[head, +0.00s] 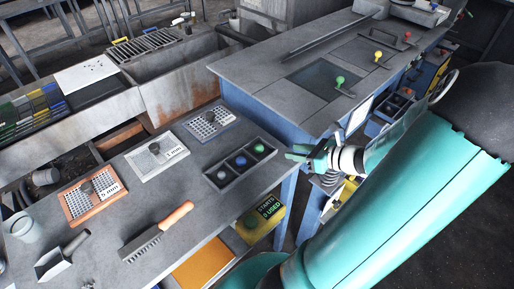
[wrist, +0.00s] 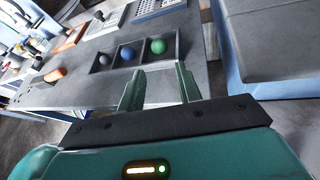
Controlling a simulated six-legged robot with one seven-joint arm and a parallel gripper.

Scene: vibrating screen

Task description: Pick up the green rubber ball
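The green rubber ball (head: 259,148) sits in the right-hand compartment of a dark three-part tray (head: 225,183) on the bench. In the wrist view the green ball (wrist: 158,46) lies ahead of the fingers, nearly in line with the gap between them. A blue ball (head: 240,161) is in the middle compartment and a dark grey ball (head: 221,175) in the left one. My gripper (head: 300,153) is to the right of the tray, apart from the ball. In the wrist view my gripper (wrist: 160,85) has its two fingers spread, with nothing between them.
Screen plates (head: 209,123) with knobs lie behind the tray. A brush (head: 157,232) with a wooden handle and a scoop (head: 60,256) lie at front left. A blue-sided table (head: 250,84) stands behind my gripper. The tray's low walls and dividers surround the balls.

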